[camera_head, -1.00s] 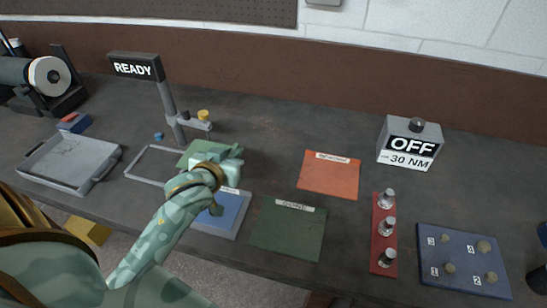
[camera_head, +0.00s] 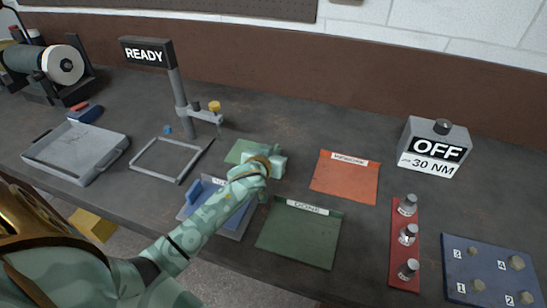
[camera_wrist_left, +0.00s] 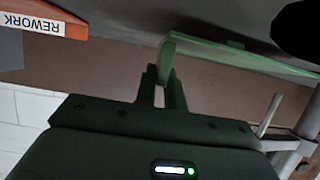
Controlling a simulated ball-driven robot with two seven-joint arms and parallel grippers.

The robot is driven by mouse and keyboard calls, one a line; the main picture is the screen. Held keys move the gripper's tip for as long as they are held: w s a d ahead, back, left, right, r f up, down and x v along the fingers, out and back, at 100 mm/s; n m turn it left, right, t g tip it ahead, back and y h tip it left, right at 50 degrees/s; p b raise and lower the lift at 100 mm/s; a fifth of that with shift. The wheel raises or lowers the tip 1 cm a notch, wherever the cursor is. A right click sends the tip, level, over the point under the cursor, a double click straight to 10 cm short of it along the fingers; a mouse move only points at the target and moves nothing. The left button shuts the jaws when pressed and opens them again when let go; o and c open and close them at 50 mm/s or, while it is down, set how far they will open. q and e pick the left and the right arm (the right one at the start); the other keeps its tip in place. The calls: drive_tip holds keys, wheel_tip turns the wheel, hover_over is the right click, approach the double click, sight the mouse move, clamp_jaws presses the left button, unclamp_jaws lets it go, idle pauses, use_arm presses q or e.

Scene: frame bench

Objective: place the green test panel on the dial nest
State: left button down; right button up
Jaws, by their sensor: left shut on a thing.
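The green test panel (camera_head: 240,150) is a thin, light green plate. My left gripper (camera_head: 266,165) is shut on one edge of it and holds it above the bench; the arm and hand hide part of it in the head view. In the left wrist view the panel (camera_wrist_left: 235,55) extends to the right from the fingertips (camera_wrist_left: 166,82). The dial nest looks to be the grey open frame (camera_head: 155,173) beside the READY post (camera_head: 176,90). The frame is empty, and the panel is to its right, apart from it. My right gripper is not in view.
A blue mat (camera_head: 228,229) lies under my left forearm. A dark green mat (camera_head: 300,235) and an orange REWORK mat (camera_head: 345,180) lie right of it. A grey tray (camera_head: 75,150) is at left; a red strip with several knobs (camera_head: 400,260) is at right.

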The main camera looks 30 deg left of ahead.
use_arm(q)
drive_tip(key=shift+f, duration=0.45)
drive_tip(key=shift+r, duration=0.15)
drive_tip(key=c, duration=1.8)
unclamp_jaws()
drive_tip(key=shift+f, duration=0.2)
drive_tip(key=shift+c, duration=0.2)
drive_tip(key=o, duration=0.3)
drive_tip(key=shift+o, duration=0.2)
drive_tip(key=shift+r, duration=0.1)
